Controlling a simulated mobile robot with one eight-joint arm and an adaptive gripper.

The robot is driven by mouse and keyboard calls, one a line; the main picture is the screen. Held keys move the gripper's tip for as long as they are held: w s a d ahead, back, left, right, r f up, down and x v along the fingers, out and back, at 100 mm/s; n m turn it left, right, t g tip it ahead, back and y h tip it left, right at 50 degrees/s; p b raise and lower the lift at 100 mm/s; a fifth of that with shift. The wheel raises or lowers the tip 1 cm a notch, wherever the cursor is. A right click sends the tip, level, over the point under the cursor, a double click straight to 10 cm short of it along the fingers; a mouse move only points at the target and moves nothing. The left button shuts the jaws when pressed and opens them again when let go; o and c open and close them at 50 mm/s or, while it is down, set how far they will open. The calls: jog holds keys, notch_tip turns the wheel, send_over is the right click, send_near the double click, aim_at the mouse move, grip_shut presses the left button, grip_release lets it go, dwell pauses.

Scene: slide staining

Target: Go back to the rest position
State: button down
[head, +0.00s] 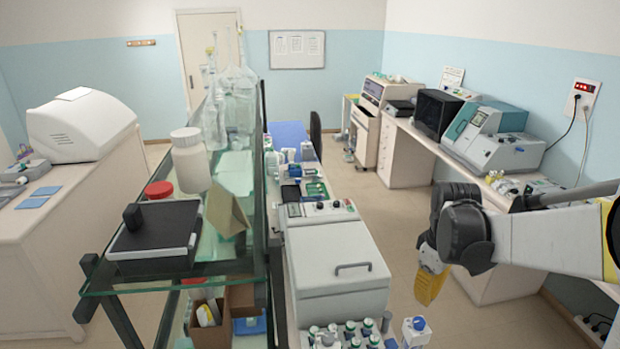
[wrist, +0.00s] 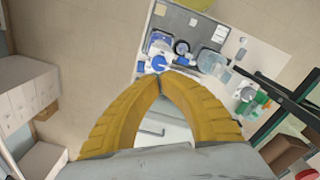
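My gripper (head: 428,298) hangs from my arm at the right of the head view, with its yellow fingers pointing down over the aisle floor. It is to the right of the white lidded bath (head: 330,265) and apart from it. In the wrist view the two curved yellow fingers meet at their tips (wrist: 161,77). The gripper is shut, and nothing shows between the fingers except the bench and floor far below.
A bottle with a blue cap (head: 416,330) and several green-capped bottles (head: 349,329) stand at the bench's near end. A glass shelf (head: 110,280) stands left. The right bench (head: 440,152) carries instruments. The aisle floor (head: 400,215) is clear.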

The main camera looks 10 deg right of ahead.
jog(key=s+a+f+m+t+b, duration=0.2)
jog(key=s+a+f+b, duration=0.1)
jog(key=f+b, duration=0.6)
jog(key=s+a+f+m+t+b, duration=0.2)
jog(key=s+a+f+b, duration=0.2)
jog(key=f+b, duration=0.4)
jog(key=s+a+f+m+t+b, duration=0.2)
jog(key=a+f+b, duration=0.4)
jog(key=b, duration=1.1)
notch_tip(320, 180, down, 4)
jog(key=shift+s+r+t, duration=0.2)
jog(key=shift+s+t, duration=0.3)
jog(key=shift+s, duration=0.45)
jog(key=shift+a, duration=0.1)
